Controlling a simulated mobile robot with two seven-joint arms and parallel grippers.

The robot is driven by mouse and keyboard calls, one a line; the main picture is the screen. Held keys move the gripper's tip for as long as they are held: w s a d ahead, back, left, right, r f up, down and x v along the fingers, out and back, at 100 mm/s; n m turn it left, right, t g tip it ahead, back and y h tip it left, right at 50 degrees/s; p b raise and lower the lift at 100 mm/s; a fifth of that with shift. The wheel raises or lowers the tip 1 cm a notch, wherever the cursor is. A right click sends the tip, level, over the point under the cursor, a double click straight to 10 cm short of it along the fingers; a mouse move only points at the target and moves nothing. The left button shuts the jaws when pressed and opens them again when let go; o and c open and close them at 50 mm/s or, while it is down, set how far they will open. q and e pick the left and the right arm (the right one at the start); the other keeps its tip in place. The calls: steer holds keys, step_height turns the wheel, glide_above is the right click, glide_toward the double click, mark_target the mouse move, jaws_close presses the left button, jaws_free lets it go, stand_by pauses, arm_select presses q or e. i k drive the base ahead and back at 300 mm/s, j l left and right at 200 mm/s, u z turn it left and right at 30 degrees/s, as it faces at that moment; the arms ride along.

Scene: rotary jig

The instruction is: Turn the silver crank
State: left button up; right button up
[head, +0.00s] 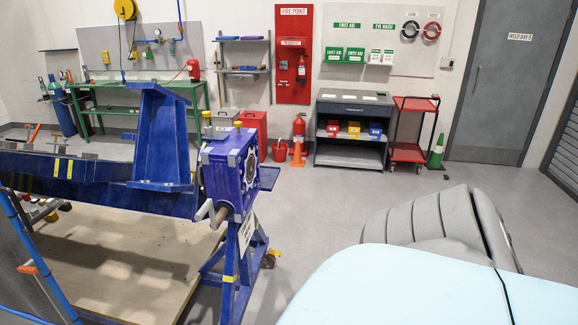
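The silver crank (219,217) sticks out low on the near side of a blue gearbox (222,180), left of the picture's middle. It has a short pale arm and a brownish grip end, and it is small in view. The gearbox sits on a blue stand (233,280) at the end of a long blue beam (100,180). Neither of my grippers shows in the head view, and nothing is seen touching the crank.
A wooden board (120,270) lies under the beam. The floor (310,215) right of the stand is clear.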

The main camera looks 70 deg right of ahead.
mark_target(216, 222)
steer(key=z, duration=1.85)
